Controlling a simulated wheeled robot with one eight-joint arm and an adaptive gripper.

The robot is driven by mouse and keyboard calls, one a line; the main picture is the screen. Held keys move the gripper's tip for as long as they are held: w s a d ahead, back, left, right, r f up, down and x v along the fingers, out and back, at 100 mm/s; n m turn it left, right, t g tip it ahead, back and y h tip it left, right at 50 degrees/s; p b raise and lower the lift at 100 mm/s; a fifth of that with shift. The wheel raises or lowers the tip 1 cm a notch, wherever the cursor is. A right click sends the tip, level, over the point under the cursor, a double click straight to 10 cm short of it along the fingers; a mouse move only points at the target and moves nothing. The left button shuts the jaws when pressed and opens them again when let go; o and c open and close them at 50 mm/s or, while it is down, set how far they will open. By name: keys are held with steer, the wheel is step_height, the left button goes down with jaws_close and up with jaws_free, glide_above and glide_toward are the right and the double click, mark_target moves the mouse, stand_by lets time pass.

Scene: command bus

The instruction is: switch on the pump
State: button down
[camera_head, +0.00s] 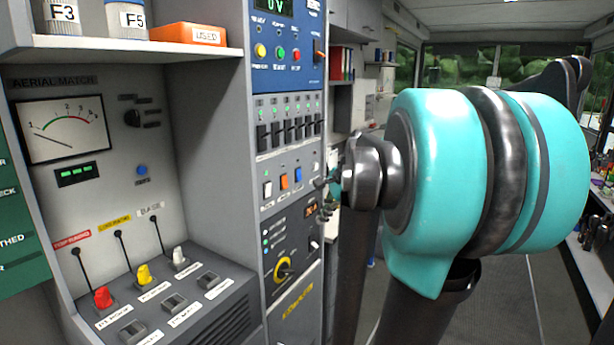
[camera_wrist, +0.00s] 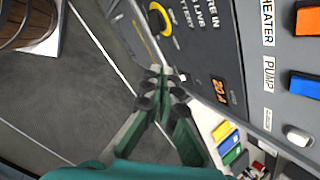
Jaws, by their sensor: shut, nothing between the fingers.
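The pump switch is a blue rocker (camera_wrist: 305,85) beside the label PUMP (camera_wrist: 269,72) at the right of the wrist view. In the head view my teal arm hides most of the gripper area.
An orange rocker (camera_wrist: 308,20) labelled HEATER and a white rocker (camera_wrist: 299,136) flank the blue one. A yellow-ringed knob (camera_head: 283,269) and an orange display (camera_wrist: 220,92) are close by. A row of black breakers (camera_head: 288,130) is above. Open floor (camera_wrist: 85,100) lies beside the panel.

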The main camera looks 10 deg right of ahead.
mark_target(299, 175)
steer(key=w+d+r+m+y, duration=0.1)
steer(key=w+d+r+m, duration=0.1)
steer(key=r+m, duration=0.3)
steer(key=w+d+r+m+t+y, duration=0.1)
steer(key=w+d+r+m, duration=0.2)
steer(key=r, duration=0.9)
steer(key=shift+w+d+m, duration=0.15)
steer(key=shift+m, duration=0.95)
steer(key=shift+w+a+r+x, duration=0.25)
steer(key=shift+w+r+x, duration=0.05)
steer(key=shift+x, duration=1.85)
steer(key=shift+w+a+r+x, duration=0.3)
steer(key=shift+x, duration=1.8)
steer(key=shift+w+a+r+x, duration=0.25)
steer(key=shift+w+r+x, duration=0.05)
steer(key=shift+x, duration=1.85)
